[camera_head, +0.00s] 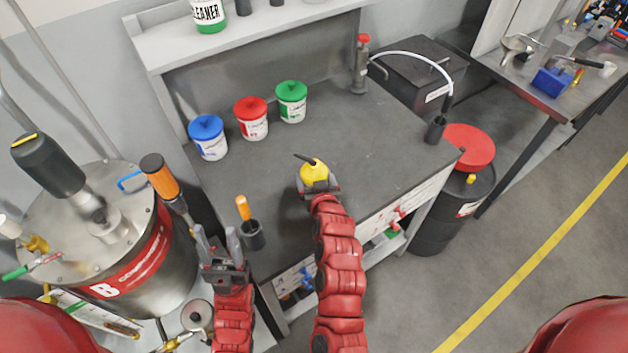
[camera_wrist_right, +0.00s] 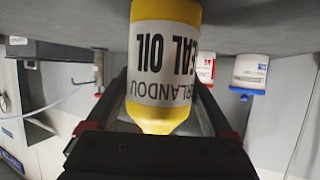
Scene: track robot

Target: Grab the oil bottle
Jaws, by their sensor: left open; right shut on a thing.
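The oil bottle (camera_head: 313,172) is yellow with a dark spout and stands over the dark workbench top (camera_head: 385,140). In the right wrist view the bottle (camera_wrist_right: 165,60) appears upside down, with a white label reading "OIL". My right gripper (camera_head: 319,187) is shut on the bottle, with a finger on each side. The bottle's lower part is hidden by the gripper in the head view, so I cannot tell whether it touches the bench. My left gripper (camera_head: 218,243) is open and empty, left of the bench's front corner.
Blue (camera_head: 208,138), red (camera_head: 251,119) and green (camera_head: 291,102) lidded tubs stand behind the bottle. A dark cup (camera_head: 252,236) with an orange-handled tool is near my left gripper. A steel tank (camera_head: 120,240) stands left, a red-lidded drum (camera_head: 467,148) right.

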